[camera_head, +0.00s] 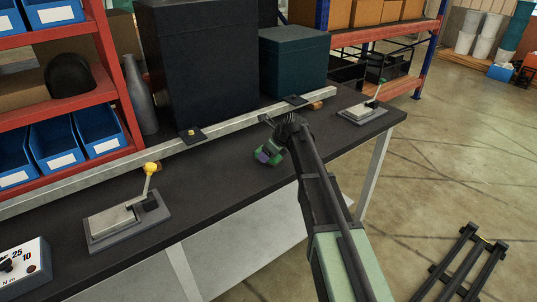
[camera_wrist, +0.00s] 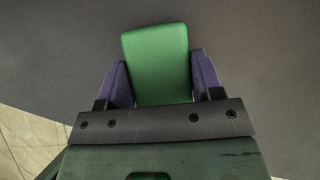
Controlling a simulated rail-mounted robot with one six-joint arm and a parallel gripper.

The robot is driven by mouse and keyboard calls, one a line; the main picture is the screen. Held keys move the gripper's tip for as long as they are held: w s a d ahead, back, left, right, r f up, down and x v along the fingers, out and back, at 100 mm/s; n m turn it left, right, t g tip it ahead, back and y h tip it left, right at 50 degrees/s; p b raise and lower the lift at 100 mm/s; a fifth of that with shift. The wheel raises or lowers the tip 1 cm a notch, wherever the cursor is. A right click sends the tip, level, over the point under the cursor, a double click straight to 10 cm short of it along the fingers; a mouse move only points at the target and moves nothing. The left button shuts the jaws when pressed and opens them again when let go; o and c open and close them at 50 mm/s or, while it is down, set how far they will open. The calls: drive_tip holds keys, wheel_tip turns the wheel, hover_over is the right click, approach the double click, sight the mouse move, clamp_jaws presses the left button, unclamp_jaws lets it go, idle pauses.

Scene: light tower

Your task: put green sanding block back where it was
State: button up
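The green sanding block (camera_wrist: 158,62) sits between the two purple fingers of my gripper (camera_wrist: 163,72) in the wrist view. A finger lies close against each side of it, so my gripper looks shut on the block. In the head view the green block (camera_head: 275,158) shows small at the end of my arm, over the dark bench top (camera_head: 225,185) near its front edge. Its lower end is hidden by my gripper in the wrist view. I cannot tell whether it touches the bench.
Lever devices stand on the bench at left (camera_head: 128,218) and right (camera_head: 362,113). A light rail (camera_head: 225,122) runs along the back, before a large black box (camera_head: 205,55) and a teal box (camera_head: 293,62). The bench between the left lever and my gripper is clear.

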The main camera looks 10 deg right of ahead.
drive_tip(key=o, duration=0.4)
drive_tip(key=shift+r, duration=0.1)
drive_tip(key=shift+r+p, duration=0.35)
drive_tip(key=shift+p, duration=0.1)
drive_tip(key=p+v, duration=1)
drive_tip(key=v, duration=0.1)
drive_tip(key=s+a+n+g+h, duration=0.1)
drive_tip(key=s+n, duration=0.7)
drive_tip(key=s, duration=0.2)
drive_tip(key=s+a+f+n+g+h, duration=0.1)
drive_tip(key=s+a+n+g+h, duration=0.1)
drive_tip(key=s+n, duration=0.7)
drive_tip(key=s+a+f+n+g+h, duration=0.1)
drive_tip(key=s+n+h, duration=0.1)
drive_tip(key=s+n, duration=0.7)
drive_tip(key=shift+s+a+f, duration=0.1)
drive_tip(key=shift+s+a, duration=0.05)
drive_tip(key=shift+s, duration=0.3)
drive_tip(key=shift+s+a+f, duration=0.1)
drive_tip(key=shift+s, duration=0.3)
